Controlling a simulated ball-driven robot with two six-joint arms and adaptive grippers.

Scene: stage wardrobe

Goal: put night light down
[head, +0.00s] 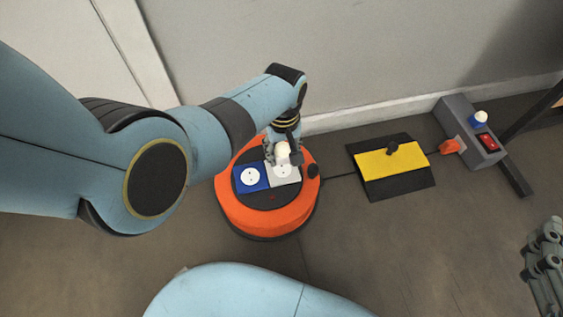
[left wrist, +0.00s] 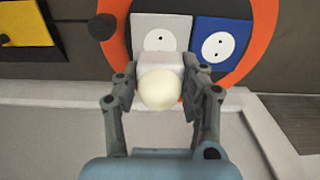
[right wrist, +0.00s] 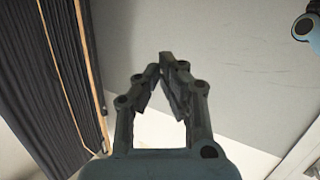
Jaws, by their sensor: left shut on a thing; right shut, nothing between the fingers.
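The night light (left wrist: 160,86) has a round cream bulb on a white square body. In the left wrist view my left gripper (left wrist: 161,84) is shut on it, one finger on each side. In the head view my left gripper (head: 283,154) holds the night light (head: 282,149) over the orange round cable reel (head: 236,217), at its white-grey socket (head: 287,175). I cannot tell whether it touches the socket. A blue socket (head: 250,178) sits to its left. My right gripper (right wrist: 162,68) is shut and empty in the right wrist view, facing a pale wall.
A yellow plate on a black base (head: 392,162) with a dark knob lies right of the reel. Further right is a grey box (head: 468,130) with a red switch, a blue-and-white knob and an orange plug. Floor in front is clear. Dark pleated cloth (right wrist: 52,75) hangs at left in the right wrist view.

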